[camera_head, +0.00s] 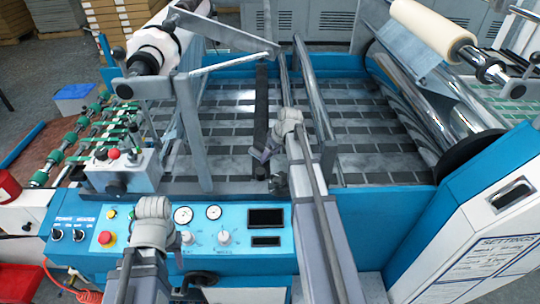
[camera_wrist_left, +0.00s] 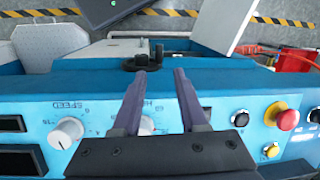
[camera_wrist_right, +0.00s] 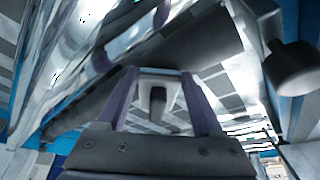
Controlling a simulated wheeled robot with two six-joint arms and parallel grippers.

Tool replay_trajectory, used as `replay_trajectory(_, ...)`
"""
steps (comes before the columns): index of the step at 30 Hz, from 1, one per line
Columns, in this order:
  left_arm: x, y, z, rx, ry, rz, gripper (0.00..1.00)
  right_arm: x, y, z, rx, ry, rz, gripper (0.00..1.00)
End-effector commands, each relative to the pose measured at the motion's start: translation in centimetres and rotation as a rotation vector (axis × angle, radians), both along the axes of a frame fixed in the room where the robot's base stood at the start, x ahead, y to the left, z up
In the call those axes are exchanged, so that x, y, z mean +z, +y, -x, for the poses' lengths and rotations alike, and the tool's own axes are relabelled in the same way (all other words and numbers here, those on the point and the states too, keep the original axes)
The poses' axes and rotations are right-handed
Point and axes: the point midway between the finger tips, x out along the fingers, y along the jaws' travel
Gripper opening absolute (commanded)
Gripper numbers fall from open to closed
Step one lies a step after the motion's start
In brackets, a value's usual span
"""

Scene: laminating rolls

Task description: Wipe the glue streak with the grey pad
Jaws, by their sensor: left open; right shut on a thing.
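My right gripper (camera_head: 262,155) is low over the dark-patterned bed of the machine, near its front edge. In the right wrist view its purple fingers (camera_wrist_right: 160,80) are shut on a light grey piece with a dark middle (camera_wrist_right: 157,102), which appears to be the grey pad. In the head view the pad is mostly hidden by the gripper and arm. I cannot make out the glue streak for certain among the bright reflections. My left gripper is open and empty in front of the blue control panel (camera_head: 265,262); its fingertips show in the left wrist view (camera_wrist_left: 160,78).
A black handwheel (camera_head: 203,278) is on the panel's front, close to my left fingertips. Steel rollers (camera_head: 318,95) and an upright grey bar (camera_head: 190,130) cross the bed. A cream roll (camera_head: 430,28) is at upper right. A white settings cabinet (camera_head: 480,230) limits room at right.

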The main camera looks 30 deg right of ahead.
Motion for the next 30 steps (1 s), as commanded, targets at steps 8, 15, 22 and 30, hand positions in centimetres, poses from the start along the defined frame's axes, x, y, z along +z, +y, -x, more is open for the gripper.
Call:
replay_trajectory(8,3.2,0.0,0.0,0.000,0.000,0.000,0.42,3.2,0.1,0.0,0.001,0.001,-0.002,0.24)
replay_trajectory(15,5.3,0.0,0.0,0.000,0.000,0.000,0.42,5.3,0.1,0.1,0.001,0.001,-0.002,0.24)
replay_trajectory(22,5.3,0.0,0.0,0.000,0.000,0.000,0.42,5.3,0.1,0.1,0.001,0.001,-0.002,0.24)
replay_trajectory(30,6.0,0.0,0.0,0.000,0.000,0.000,0.42,6.0,0.1,0.1,0.001,0.001,-0.002,0.24)
